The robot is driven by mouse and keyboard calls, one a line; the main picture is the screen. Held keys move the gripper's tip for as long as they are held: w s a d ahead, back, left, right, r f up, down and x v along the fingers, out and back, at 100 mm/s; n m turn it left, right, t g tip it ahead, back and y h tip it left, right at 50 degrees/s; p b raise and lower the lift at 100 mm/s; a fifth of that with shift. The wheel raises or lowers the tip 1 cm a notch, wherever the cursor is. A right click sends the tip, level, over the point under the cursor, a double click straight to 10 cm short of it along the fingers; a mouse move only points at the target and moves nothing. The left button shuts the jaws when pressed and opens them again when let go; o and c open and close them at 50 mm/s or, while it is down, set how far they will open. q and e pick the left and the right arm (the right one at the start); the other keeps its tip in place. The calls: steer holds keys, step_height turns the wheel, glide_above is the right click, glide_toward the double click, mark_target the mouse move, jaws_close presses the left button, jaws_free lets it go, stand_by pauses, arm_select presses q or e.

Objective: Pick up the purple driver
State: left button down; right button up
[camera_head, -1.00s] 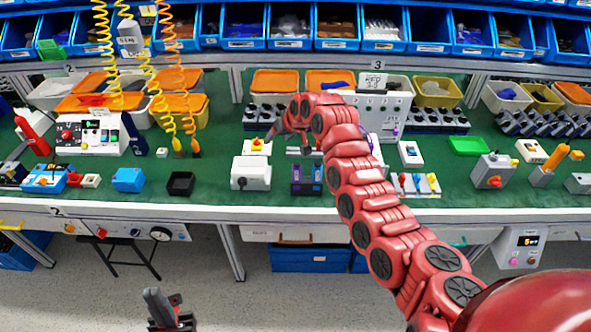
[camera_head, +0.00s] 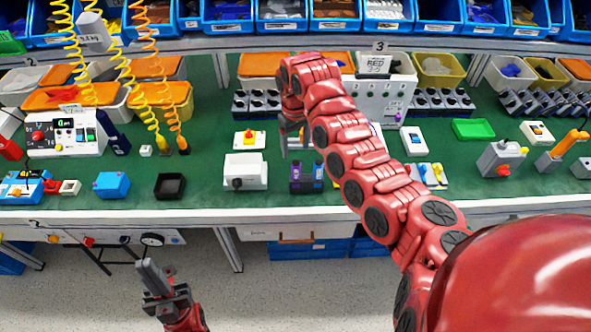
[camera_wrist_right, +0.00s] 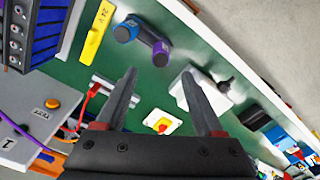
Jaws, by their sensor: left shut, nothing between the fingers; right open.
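The purple driver (camera_head: 295,174) stands at the left in a dark two-slot holder (camera_head: 307,187) near the front of the green bench. A blue driver (camera_head: 318,172) is beside it. In the right wrist view the purple driver (camera_wrist_right: 161,53) and blue driver (camera_wrist_right: 126,31) appear end-on, beyond the fingertips. My right gripper (camera_head: 294,148) is open and empty, just behind and above the holder; its two fingers also show in the wrist view (camera_wrist_right: 159,78). My left gripper (camera_head: 147,272) is shut and empty, low in front of the bench.
A white box with a dark knob (camera_head: 245,172) stands left of the holder. A yellow box with a red button (camera_head: 249,139) is behind it. A black tray (camera_head: 170,186) and a blue box (camera_head: 111,185) are further left. My right arm covers the bench right of the holder.

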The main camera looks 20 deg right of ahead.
mark_target(296, 162)
steer(key=f+p, duration=0.2)
steer(key=f, duration=0.3)
steer(key=shift+s, duration=0.2)
steer(key=shift+f, duration=0.25)
steer(key=shift+w+f+p, duration=0.1)
steer(key=shift+f+p, duration=0.2)
steer(key=shift+p, duration=0.05)
step_height(296, 162, down, 4)
steer(key=shift+r+p, duration=0.2)
steer(key=shift+p, duration=0.45)
steer(key=shift+f, duration=0.55)
jaws_close()
